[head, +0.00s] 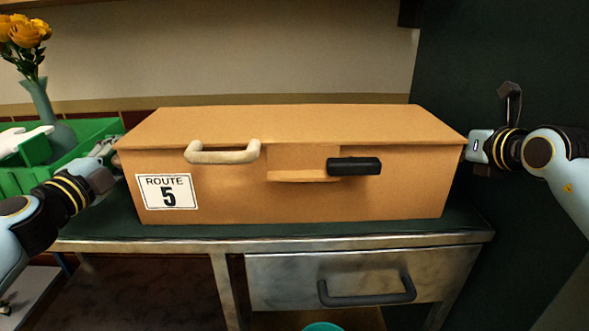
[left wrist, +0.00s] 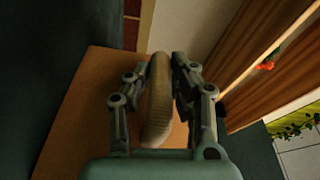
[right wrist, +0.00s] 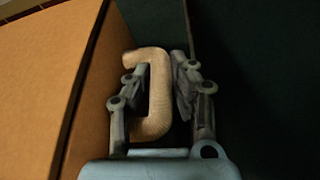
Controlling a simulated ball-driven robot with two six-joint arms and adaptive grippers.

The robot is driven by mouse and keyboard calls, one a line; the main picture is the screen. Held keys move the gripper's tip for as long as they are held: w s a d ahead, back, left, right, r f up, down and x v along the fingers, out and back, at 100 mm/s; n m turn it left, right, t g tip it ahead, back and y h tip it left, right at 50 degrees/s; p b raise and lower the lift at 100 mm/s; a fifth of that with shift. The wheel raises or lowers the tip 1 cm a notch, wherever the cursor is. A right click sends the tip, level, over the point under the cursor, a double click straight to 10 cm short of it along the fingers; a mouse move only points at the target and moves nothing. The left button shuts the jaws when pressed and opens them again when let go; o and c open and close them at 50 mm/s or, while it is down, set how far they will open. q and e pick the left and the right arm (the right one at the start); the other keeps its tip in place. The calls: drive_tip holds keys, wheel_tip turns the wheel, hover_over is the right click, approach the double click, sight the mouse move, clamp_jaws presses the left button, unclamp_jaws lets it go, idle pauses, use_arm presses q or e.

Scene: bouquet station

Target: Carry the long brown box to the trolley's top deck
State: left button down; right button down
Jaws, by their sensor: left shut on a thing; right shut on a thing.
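The long brown box (head: 300,205) is in the middle of the head view, level, with a "ROUTE 5" label, a pale front handle and a black front grip. It is over the dark counter top; I cannot tell whether it touches it. My left gripper (head: 106,148) is at its left end, shut on a pale end handle (left wrist: 157,105) that shows between the fingers in the left wrist view. My right gripper (head: 470,146) is at its right end, shut on the other end handle (right wrist: 155,95). I cannot make out the trolley.
The metal-edged counter (head: 140,244) has a drawer (head: 300,272) below. At the left are a green crate (head: 95,130) and a vase (head: 42,98) with yellow flowers, close to my left arm. A dark green wall (head: 500,50) stands at the right. A teal round item (head: 323,327) is below.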

use_arm(q)
drive_tip(key=shift+r, duration=0.1)
use_arm(e)
drive_tip(key=shift+r, duration=0.15)
